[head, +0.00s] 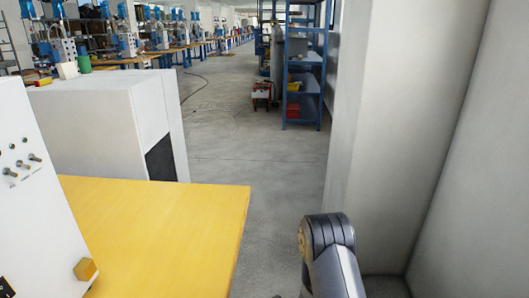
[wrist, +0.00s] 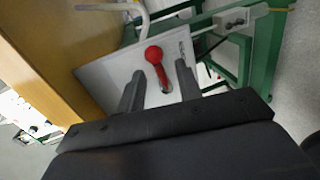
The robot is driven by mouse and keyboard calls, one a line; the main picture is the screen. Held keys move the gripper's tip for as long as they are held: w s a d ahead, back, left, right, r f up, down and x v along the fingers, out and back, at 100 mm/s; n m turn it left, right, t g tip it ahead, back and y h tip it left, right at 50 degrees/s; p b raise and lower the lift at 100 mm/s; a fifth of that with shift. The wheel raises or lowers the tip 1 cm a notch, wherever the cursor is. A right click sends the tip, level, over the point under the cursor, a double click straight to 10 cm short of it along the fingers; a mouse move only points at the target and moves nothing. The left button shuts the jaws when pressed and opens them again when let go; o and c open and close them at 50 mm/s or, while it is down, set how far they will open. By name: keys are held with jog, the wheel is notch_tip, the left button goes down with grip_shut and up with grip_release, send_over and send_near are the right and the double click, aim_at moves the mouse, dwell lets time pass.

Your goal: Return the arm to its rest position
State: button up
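My gripper (wrist: 159,67) shows in the wrist view with its two dark fingers apart and no object clamped in them. A red lever with a round knob (wrist: 154,55) appears between the fingers, on a light grey panel (wrist: 103,78); the fingers do not visibly press on it, and its distance from them is hard to tell. In the head view, part of my arm (head: 332,255) shows at the bottom, right of centre; my gripper is outside that view.
A yellow table top (head: 165,225) lies at the lower left, beside a white box with knobs (head: 35,190). A white cabinet (head: 100,115) stands behind. A pale wall (head: 400,120) rises close on the right. Open floor (head: 240,130) leads to blue shelving (head: 305,75). A green frame (wrist: 240,75) stands near my gripper.

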jog(key=w+v, duration=0.1)
jog(key=v, duration=0.9)
jog(key=a+f+n+t+b, duration=0.1)
jog(key=a+n, duration=0.1)
jog(key=a, duration=0.9)
jog(key=shift+s+n, duration=0.25)
jog(key=shift+n, duration=0.05)
jog(key=shift+s+f, duration=0.1)
